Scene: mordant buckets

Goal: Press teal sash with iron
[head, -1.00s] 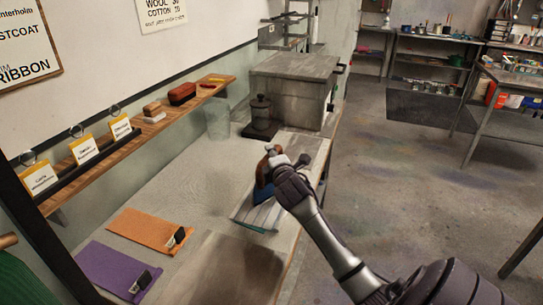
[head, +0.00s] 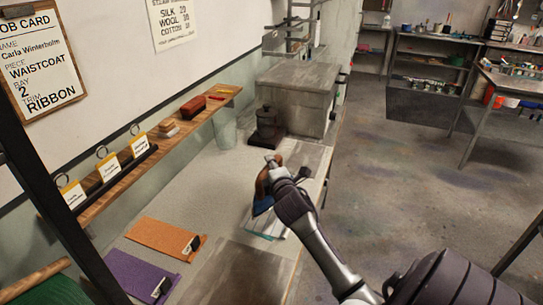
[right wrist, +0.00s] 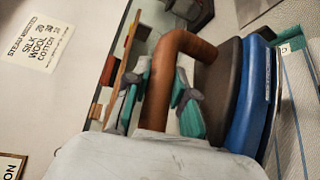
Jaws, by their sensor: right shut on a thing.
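The iron has a brown curved handle (right wrist: 165,85) and a blue body (right wrist: 251,95); in the head view its blue body (head: 262,206) is over the striped sash. My right gripper (head: 273,168) is shut on the handle, with teal finger pads either side of it in the right wrist view (right wrist: 165,100). The pale sash with teal stripes (head: 268,229) lies on the worktable near its right edge, partly hidden by the iron and my arm. I cannot tell whether the iron's sole touches the cloth. My left gripper is not in view.
An orange cloth (head: 160,236) and a purple cloth (head: 130,276) lie to the left on the worktable. A wooden shelf (head: 150,150) runs along the wall. Open floor is right.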

